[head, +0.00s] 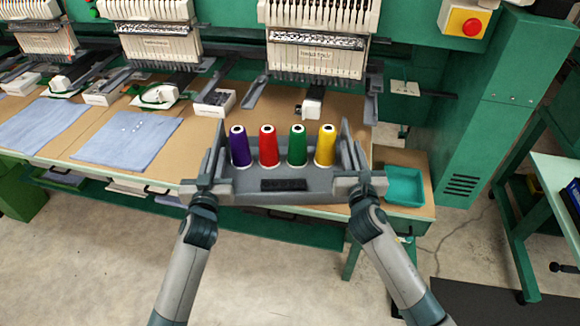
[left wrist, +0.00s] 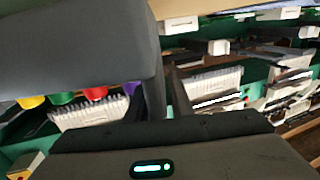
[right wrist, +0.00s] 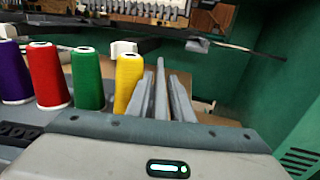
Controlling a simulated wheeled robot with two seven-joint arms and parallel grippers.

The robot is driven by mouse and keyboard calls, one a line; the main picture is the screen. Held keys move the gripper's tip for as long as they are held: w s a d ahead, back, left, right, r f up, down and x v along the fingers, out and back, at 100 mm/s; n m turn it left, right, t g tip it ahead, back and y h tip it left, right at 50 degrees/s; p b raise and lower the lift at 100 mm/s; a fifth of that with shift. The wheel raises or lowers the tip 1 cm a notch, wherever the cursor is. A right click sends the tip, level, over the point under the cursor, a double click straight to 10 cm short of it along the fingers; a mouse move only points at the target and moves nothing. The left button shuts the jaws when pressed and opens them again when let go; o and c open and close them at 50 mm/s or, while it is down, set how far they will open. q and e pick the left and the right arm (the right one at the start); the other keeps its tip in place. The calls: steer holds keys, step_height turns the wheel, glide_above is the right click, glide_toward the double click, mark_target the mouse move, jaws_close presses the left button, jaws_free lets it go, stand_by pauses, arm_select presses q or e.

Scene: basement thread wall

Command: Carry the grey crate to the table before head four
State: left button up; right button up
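The grey crate (head: 275,197) is held level in front of me in the head view, with a purple cone (head: 240,148), a red cone (head: 268,147), a green cone (head: 297,147) and a yellow cone (head: 325,146) upright in a row inside. My left gripper (head: 205,180) is shut on its left end. My right gripper (head: 359,178) is shut on its right end; the right wrist view shows its fingers (right wrist: 165,95) on either side of the end wall. The crate overlaps the brown table (head: 270,115) below the rightmost embroidery head (head: 318,50); I cannot tell its height above the table.
A teal tray (head: 404,186) sits on the table's right end. Blue cloths (head: 128,138) lie on the table to the left. A green cabinet (head: 500,90) and a green stand (head: 535,225) are at the right. The concrete floor (head: 80,270) is clear at the left.

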arm_select(q)
steer(key=shift+o, duration=0.3)
steer(key=shift+r, duration=0.1)
arm_select(e)
steer(key=shift+o, duration=0.3)
steer(key=shift+r, duration=0.15)
arm_select(q)
steer(key=shift+s, duration=0.15)
steer(key=shift+s, duration=0.25)
steer(key=s, duration=1.1)
steer(key=shift+s, duration=0.2)
steer(key=shift+a, duration=0.1)
arm_select(e)
steer(key=shift+s, duration=0.1)
steer(key=s, duration=1.2)
steer(key=shift+a, duration=0.1)
